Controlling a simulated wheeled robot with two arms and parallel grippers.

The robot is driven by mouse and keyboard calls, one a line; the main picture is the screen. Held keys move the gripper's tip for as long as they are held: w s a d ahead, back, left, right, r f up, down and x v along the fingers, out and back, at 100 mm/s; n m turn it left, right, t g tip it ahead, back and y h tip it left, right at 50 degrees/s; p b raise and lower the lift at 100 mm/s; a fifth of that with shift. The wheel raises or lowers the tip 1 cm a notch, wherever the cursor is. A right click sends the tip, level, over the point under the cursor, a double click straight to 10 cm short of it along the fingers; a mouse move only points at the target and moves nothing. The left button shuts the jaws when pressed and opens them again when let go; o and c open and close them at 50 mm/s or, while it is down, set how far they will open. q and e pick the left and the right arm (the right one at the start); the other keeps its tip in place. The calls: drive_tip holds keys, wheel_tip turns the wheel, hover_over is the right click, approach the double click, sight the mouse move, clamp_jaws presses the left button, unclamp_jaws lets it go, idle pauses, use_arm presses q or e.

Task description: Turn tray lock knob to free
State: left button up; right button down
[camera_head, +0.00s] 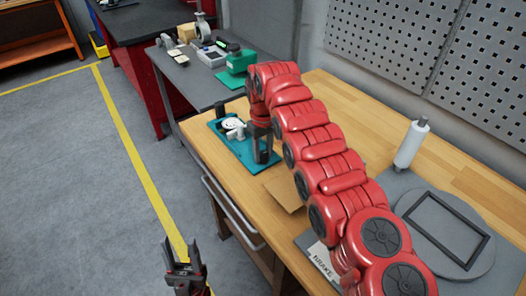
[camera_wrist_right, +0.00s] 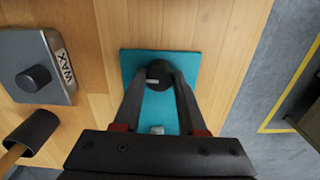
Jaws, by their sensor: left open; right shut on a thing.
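The teal tray (camera_head: 232,150) lies on the wooden bench near its front edge, with a white, round-topped part (camera_head: 234,127) on it. In the right wrist view the teal tray (camera_wrist_right: 190,62) carries a dark round knob (camera_wrist_right: 155,70) with a pale mark and a small grey block (camera_wrist_right: 157,129). My right gripper (camera_wrist_right: 158,82) reaches down with one finger on each side of the knob and is shut on it. In the head view my right gripper (camera_head: 262,152) hides the knob. My left gripper (camera_head: 184,254) is open and empty, over the floor left of the bench.
A white roll on a stand (camera_head: 411,146) and a black frame (camera_head: 444,228) are at right. The bench's handrail (camera_head: 232,212) runs along its front.

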sight(262, 153)
drive_tip(key=shift+c, duration=2.2)
unclamp_jaws()
drive_tip(key=shift+r, duration=0.4)
wheel_tip(262, 153, up, 4)
drive_tip(key=shift+a+f+p, duration=0.15)
drive_tip(key=shift+f+p, duration=0.05)
drive_tip(key=shift+p, duration=0.3)
wheel_tip(262, 153, up, 13)
drive_tip(key=p, duration=1.3)
